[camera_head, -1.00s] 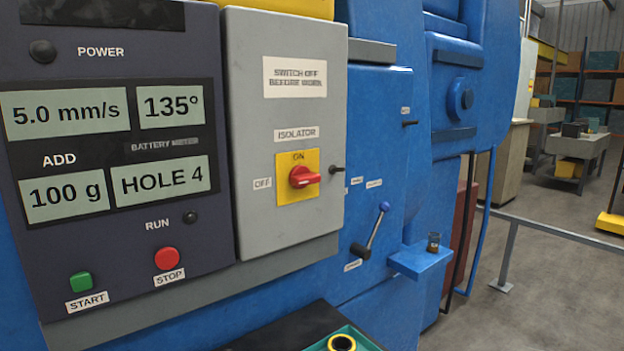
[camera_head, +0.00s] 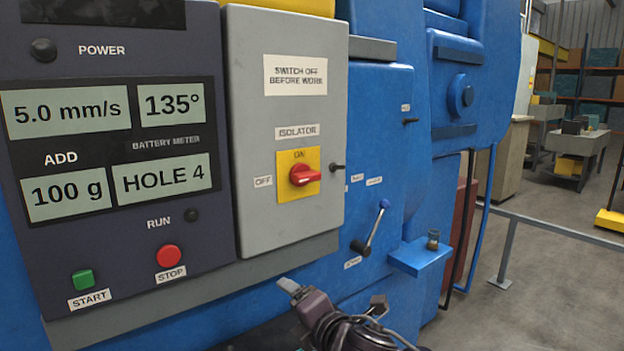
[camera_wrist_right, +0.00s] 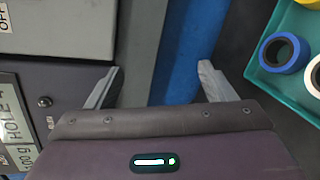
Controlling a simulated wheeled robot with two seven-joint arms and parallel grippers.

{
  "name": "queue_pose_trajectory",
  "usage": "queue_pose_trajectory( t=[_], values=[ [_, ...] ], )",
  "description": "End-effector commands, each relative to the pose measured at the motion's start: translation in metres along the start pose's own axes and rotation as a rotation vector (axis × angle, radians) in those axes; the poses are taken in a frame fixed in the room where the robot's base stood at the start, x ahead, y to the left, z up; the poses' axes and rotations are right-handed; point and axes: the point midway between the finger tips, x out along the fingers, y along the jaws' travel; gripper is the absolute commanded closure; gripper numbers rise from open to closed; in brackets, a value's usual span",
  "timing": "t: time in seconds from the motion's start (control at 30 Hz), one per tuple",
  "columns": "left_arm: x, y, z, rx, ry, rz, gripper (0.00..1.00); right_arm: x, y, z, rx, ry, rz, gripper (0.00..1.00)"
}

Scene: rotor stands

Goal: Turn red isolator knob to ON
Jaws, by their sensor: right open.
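The red isolator knob (camera_head: 304,175) sits on a yellow plate (camera_head: 298,190) on the grey isolator box (camera_head: 285,120). Its handle lies roughly horizontal; ON is printed above it and OFF to its left. My right gripper (camera_head: 330,295) comes in from the bottom of the head view, below the box and apart from the knob. In the right wrist view its two fingers (camera_wrist_right: 158,85) are spread with nothing between them. The knob is not in the wrist view, which shows the lower part of the grey box (camera_wrist_right: 65,25). My left gripper is not in view.
The dark control panel (camera_head: 115,240) with green START (camera_head: 82,280) and red STOP (camera_head: 169,256) buttons is left of the box. A blue-knobbed lever (camera_head: 372,228) and a small blue shelf (camera_head: 420,257) stand right. A teal tray (camera_wrist_right: 262,90) holds tape-like rings.

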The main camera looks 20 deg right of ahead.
Motion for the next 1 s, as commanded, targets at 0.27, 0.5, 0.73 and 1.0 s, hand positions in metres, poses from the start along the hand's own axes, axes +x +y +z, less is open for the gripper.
queue_pose_trajectory(
  t=[0.27,0.5,0.73,1.0],
  values=[
    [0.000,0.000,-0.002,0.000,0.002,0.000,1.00,-0.001,0.116,0.101,-0.885,-0.082,0.222,0.24],
    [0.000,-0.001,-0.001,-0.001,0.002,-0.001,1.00,-0.021,0.155,0.153,-1.216,-0.146,0.252,0.24],
    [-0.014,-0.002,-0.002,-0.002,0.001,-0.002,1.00,-0.006,0.168,0.160,-1.251,-0.151,0.257,0.24],
    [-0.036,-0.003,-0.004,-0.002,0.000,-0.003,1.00,0.035,0.180,0.158,-1.249,-0.152,0.256,0.24]
  ],
)
